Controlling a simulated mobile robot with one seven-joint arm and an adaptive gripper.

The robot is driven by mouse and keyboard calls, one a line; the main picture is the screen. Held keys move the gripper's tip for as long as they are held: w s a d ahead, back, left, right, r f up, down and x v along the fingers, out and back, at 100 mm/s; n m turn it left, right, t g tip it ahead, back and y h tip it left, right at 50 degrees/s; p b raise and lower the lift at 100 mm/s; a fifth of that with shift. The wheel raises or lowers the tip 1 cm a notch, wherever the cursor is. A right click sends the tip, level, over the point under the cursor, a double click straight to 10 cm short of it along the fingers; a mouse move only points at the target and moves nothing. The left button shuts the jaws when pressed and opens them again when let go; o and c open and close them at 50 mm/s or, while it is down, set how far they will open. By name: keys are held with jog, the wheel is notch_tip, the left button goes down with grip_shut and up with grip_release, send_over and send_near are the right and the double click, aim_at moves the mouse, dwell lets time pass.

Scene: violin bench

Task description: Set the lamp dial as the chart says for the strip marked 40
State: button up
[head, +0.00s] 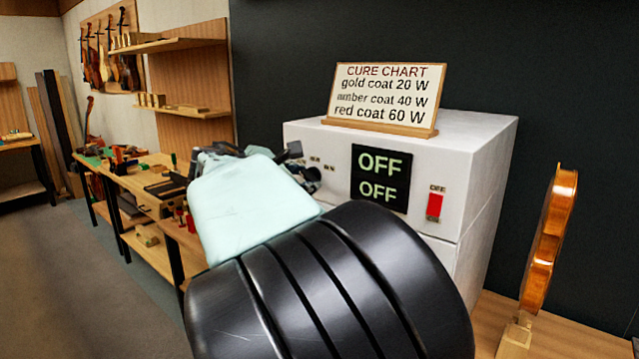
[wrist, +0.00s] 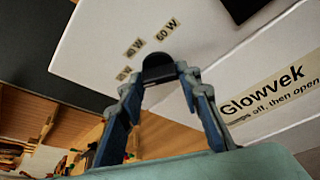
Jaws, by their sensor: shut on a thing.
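The cure chart (head: 386,97) stands on the lamp cabinet (head: 470,135) and reads gold coat 20 W, amber coat 40 W, red coat 60 W. In the wrist view, the black lamp dial (wrist: 158,65) sits between the fingers of my gripper (wrist: 160,82), which is shut on it. Printed marks 40 W (wrist: 133,47) and 60 W (wrist: 167,30) show beside the dial; a third mark at lower left is partly cut off. I cannot tell where the dial points. In the head view my gripper (head: 306,172) hides the dial. No strip marked 40 is visible.
The cabinet's black display (head: 380,178) reads OFF twice. A red switch (head: 434,206) labelled OFF is to its right. A violin (head: 550,240) stands upright on a wooden block at the right. A workbench (head: 140,180) with tools is at the left.

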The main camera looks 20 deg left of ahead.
jog(key=m+t+b, duration=0.1)
jog(key=m+b, duration=0.2)
jog(key=b, duration=0.5)
jog(key=m+t+y+b, duration=0.1)
jog(key=m+b, duration=0.1)
jog(key=b, duration=0.6)
jog(key=f+m+t+y+b, duration=0.1)
jog(key=m+b, duration=0.2)
jog(key=b, duration=0.5)
jog(key=shift+d+m+t+b, duration=0.15)
jog(key=shift+m+t+b, duration=0.15)
jog(key=shift+t, duration=0.1)
jog(key=shift+r+b, duration=0.15)
jog(key=shift+b, duration=0.2)
jog(key=o, duration=1.2)
jog(key=shift+s, duration=0.1)
jog(key=shift+c, duration=0.2)
jog(key=s, duration=1.2)
